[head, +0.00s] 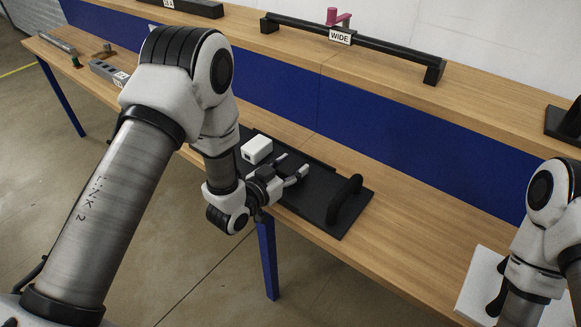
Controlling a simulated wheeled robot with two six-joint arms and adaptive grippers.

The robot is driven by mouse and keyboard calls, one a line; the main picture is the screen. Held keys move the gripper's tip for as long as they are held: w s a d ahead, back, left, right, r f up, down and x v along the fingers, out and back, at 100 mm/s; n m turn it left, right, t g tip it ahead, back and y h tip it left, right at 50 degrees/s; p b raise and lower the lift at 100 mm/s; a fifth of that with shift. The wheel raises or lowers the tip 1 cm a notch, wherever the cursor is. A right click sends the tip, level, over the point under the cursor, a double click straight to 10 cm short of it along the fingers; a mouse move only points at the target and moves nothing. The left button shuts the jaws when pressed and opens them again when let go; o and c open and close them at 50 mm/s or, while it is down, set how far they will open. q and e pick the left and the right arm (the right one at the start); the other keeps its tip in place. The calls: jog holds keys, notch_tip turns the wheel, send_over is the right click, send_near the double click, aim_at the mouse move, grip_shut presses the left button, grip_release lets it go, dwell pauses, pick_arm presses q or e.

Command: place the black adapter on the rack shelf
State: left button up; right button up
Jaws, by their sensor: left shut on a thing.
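The rack shelf (318,213) looks like a flat black tray lying on the wooden bench, with a black arched handle (345,198) at its right end. My left gripper (291,167) reaches over the middle of the tray, fingers pointing right. It is shut on a dark thing that I take for the black adapter; the fingers and the dark background hide most of it. I cannot tell whether it touches the tray. My right arm is at the right edge; its gripper does not show.
A white box (257,150) sits on the tray's left part, close to my left gripper. A white panel (478,281) lies at the bench's right front. A long black bar (385,51) labelled WIDE is on the upper ledge (480,89).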

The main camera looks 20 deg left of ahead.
pick_arm(q)
jog(key=shift+s+d, duration=0.1)
jog(key=shift+f, duration=0.1)
jog(key=o, duration=1.4)
jog(key=shift+c, duration=0.2)
jog(key=shift+r, duration=0.2)
jog(key=v, duration=1.2)
jog(key=s+f+n+g+y, duration=0.1)
jog(key=s+f+g, duration=0.3)
jog(key=f, duration=0.4)
jog(key=s+f+n+g+y, duration=0.15)
jog(key=s+f+g, duration=0.3)
jog(key=f, duration=0.45)
jog(key=s+a+f+n+g+y, duration=0.1)
jog(key=s+f+g, duration=0.2)
jog(key=s, duration=0.5)
jog(key=s+a+f+n+g+y, duration=0.1)
jog(key=s+a+f+g+y, duration=0.1)
jog(key=s+f+g, duration=0.2)
jog(key=s+f, duration=0.1)
jog(key=s, duration=0.2)
jog(key=shift+s+a, duration=0.2)
jog(key=shift+s, duration=0.15)
